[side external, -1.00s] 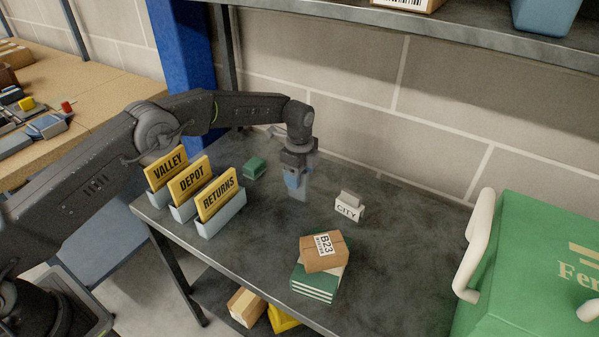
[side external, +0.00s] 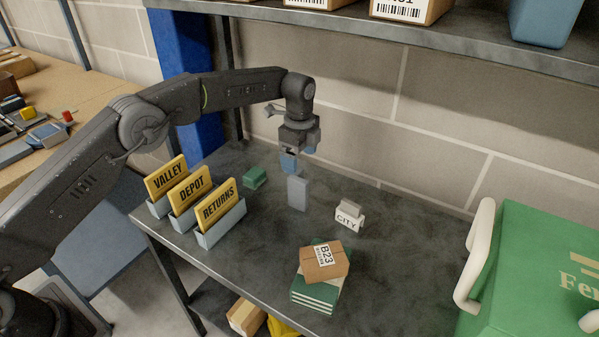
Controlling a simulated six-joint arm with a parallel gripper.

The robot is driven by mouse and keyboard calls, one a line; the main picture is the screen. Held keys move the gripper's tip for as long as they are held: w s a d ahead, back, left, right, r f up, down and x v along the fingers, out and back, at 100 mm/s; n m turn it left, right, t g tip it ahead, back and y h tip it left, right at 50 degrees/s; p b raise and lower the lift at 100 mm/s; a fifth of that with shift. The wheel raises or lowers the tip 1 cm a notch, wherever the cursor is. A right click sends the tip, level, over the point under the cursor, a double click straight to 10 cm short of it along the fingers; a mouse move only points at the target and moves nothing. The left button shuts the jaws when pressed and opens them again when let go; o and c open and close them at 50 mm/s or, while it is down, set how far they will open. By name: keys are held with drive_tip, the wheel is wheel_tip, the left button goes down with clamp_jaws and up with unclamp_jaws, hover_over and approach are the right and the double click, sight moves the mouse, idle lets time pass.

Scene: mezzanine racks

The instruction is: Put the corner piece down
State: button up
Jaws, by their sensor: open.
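A pale blue-grey upright piece (side external: 298,193), which looks like the corner piece, stands on the dark grey table, behind and left of the white CITY sign. Its exact corner shape cannot be made out. My gripper (side external: 300,157) is just above it, pointing down, with its jaws open and empty. A small gap shows between the fingertips and the top of the piece.
Yellow VALLEY, DEPOT and RETURNS cards stand in pale holders (side external: 221,225) at the left. A green block (side external: 255,178), the CITY sign (side external: 348,216) and a B23 box (side external: 324,262) on green books (side external: 314,293) are nearby. A green case (side external: 540,270) stands right. A shelf (side external: 400,35) overhangs behind.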

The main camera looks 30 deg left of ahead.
drive_tip(key=shift+r, duration=1.75)
drive_tip(key=shift+s+a+r, duration=0.1)
drive_tip(key=shift+s+r, duration=0.05)
drive_tip(key=shift+r, duration=0.05)
drive_tip(key=s+a+r+n+t, duration=0.2)
drive_tip(key=s+n, duration=0.4)
drive_tip(key=s, duration=0.7)
drive_tip(key=s+a+r+n+t, duration=0.1)
drive_tip(key=s+a+r+n, duration=0.3)
drive_tip(key=s, duration=0.9)
drive_tip(key=s+a+r+n+t, duration=0.2)
drive_tip(key=s+r+n, duration=0.4)
drive_tip(key=s, duration=0.7)
drive_tip(key=shift+s+a+r+n+t, duration=0.25)
drive_tip(key=shift+a+n, duration=0.4)
drive_tip(key=shift+n, duration=0.35)
